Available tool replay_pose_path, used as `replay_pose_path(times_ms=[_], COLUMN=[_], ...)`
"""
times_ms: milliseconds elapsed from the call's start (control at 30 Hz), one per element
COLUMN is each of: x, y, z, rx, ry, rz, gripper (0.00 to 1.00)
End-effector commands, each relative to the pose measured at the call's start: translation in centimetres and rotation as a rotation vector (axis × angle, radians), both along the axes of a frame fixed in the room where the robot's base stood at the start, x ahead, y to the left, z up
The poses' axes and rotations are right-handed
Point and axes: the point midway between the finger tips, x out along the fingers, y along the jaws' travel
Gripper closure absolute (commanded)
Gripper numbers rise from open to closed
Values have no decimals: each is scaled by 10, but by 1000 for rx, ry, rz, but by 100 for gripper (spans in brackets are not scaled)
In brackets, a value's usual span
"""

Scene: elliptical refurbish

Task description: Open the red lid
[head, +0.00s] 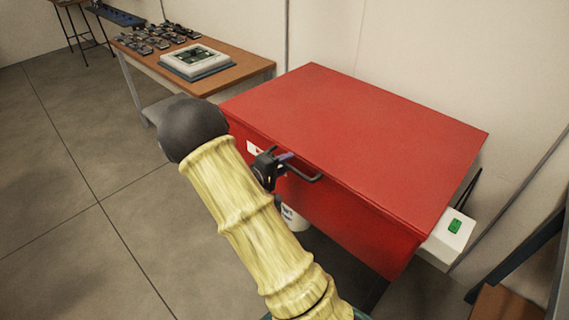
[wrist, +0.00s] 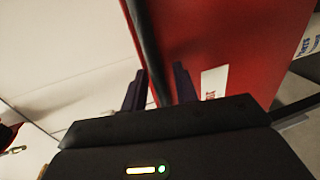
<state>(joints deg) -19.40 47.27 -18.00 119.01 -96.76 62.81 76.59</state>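The red lid (head: 365,130) is the top of a red box and lies closed. A black bar handle (head: 308,176) sticks out from its front edge. My gripper (head: 284,158) is at the left end of this handle, in front of the box. In the wrist view, the two dark fingers of my gripper (wrist: 160,88) stand apart. A dark bar (wrist: 146,45), which looks like the handle, runs between them with some space on the right side. I cannot tell whether either finger touches it. My arm hides part of the box's front left.
A wooden table (head: 240,72) with a white device (head: 195,60) and several small dark parts stands behind, left of the box. A white bucket (head: 294,217) is under the box. A green button (head: 455,226) sits on a white panel at right. Floor at left is clear.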

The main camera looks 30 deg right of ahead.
Motion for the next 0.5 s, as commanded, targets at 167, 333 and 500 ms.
replay_pose_path(times_ms=[167,333,500], x=[0,0,0], y=[0,0,1], z=[0,0,1], rx=[0,0,1], ry=[0,0,0], rz=[0,0,0], gripper=[88,100,100])
